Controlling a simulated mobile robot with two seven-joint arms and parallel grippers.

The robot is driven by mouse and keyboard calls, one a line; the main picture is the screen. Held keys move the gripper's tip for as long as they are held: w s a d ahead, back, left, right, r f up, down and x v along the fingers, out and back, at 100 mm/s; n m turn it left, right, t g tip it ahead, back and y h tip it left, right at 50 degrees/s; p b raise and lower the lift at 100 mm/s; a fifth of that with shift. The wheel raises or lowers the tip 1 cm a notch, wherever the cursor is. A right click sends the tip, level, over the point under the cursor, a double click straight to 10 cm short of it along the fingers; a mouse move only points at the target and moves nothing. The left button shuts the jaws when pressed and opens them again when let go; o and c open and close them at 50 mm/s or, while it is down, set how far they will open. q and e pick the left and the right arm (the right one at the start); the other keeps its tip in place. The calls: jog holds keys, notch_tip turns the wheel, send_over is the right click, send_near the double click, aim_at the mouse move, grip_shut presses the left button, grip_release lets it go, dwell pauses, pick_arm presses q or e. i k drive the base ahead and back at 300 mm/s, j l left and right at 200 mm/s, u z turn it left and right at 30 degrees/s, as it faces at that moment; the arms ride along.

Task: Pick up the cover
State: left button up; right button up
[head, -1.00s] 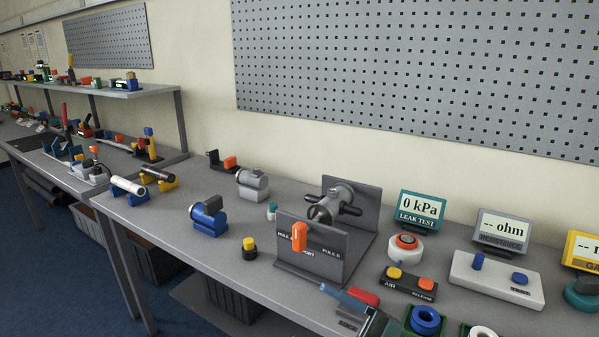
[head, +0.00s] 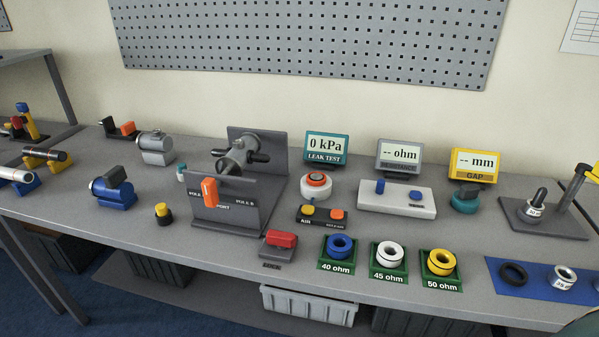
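No part is marked as the cover, and I cannot tell which one it is. Capped parts in the head view are a grey cylindrical housing (head: 156,148), a blue body with a dark grey top (head: 113,190), and a white round part with an orange-red top (head: 317,184). A grey pipe fitting (head: 238,154) with dark side handles sits in a grey plate stand (head: 238,221). An orange handle (head: 209,191) is on the stand's front plate. Neither of my grippers is in view.
Behind are a leak test display (head: 326,147) reading 0 kPa, an ohm display (head: 404,156) and a yellow gap display (head: 474,163). Green trays hold blue (head: 339,245), white (head: 389,255) and yellow rings (head: 441,262). A red block (head: 281,239) is near the front edge. Bare tabletop lies front left.

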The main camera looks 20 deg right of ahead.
aim_at(465, 200)
jog(key=z, duration=1.65)
jog(key=l+z, duration=0.1)
